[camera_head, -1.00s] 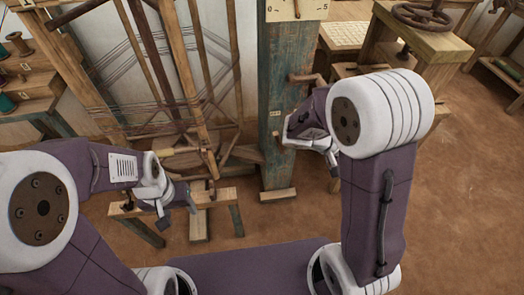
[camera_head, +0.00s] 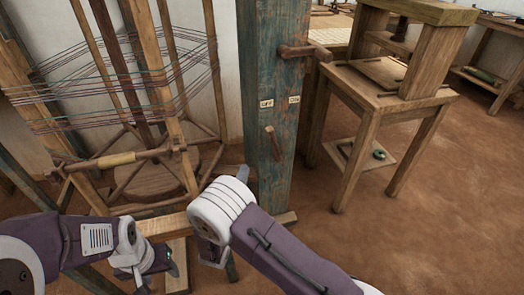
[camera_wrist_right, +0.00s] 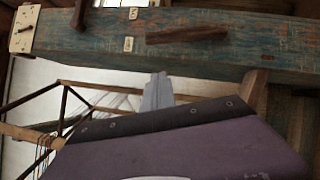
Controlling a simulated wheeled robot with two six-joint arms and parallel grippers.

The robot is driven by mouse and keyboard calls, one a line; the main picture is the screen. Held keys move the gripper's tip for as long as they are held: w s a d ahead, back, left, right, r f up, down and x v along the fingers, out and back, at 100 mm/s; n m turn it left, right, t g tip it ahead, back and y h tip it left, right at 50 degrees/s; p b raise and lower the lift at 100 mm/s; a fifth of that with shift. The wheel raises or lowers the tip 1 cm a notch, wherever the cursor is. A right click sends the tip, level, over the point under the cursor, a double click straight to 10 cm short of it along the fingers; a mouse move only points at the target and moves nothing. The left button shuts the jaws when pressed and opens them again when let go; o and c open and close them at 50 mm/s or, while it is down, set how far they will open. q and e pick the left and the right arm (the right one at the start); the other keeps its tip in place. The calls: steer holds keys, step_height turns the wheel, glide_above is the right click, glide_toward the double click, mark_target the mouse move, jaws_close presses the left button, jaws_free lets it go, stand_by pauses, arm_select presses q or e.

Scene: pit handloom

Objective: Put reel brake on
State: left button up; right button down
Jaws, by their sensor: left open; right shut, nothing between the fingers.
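The blue-green wooden post (camera_head: 255,60) stands in the middle of the head view. It carries an OFF label (camera_head: 266,104) and an ON label (camera_head: 294,100). Below them a short wooden lever (camera_head: 272,143) hangs down. In the right wrist view the lever (camera_wrist_right: 187,35) lies lengthwise along the post (camera_wrist_right: 240,50). My right gripper (camera_head: 242,173) is shut and empty, low and left of the lever and apart from it. Its fingertips also show in the right wrist view (camera_wrist_right: 158,92). My left gripper (camera_head: 150,268) is open and empty at bottom left, partly hidden by its wrist.
The thread-wound wooden reel (camera_head: 125,75) stands left of the post, with a wooden bar (camera_head: 125,160) across its front. A crank handle (camera_head: 303,51) sticks out of the post above the labels. A wooden stand (camera_head: 365,85) is at right. Bare floor (camera_head: 430,210) lies at lower right.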

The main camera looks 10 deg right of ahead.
mark_target(275, 146)
steer(key=shift+d, duration=0.1)
arm_select(q)
step_height(275, 146, down, 4)
steer(key=b, duration=0.4)
steer(key=shift+f, duration=0.15)
arm_select(e)
steer(key=s+d+r+x, duration=0.1)
steer(key=d+x, duration=0.1)
steer(key=x, duration=1)
steer(key=shift+d, duration=0.4)
arm_select(q)
steer(key=shift+d, duration=0.1)
arm_select(e)
steer(key=shift+w+r, duration=0.1)
steer(key=shift+r, duration=0.05)
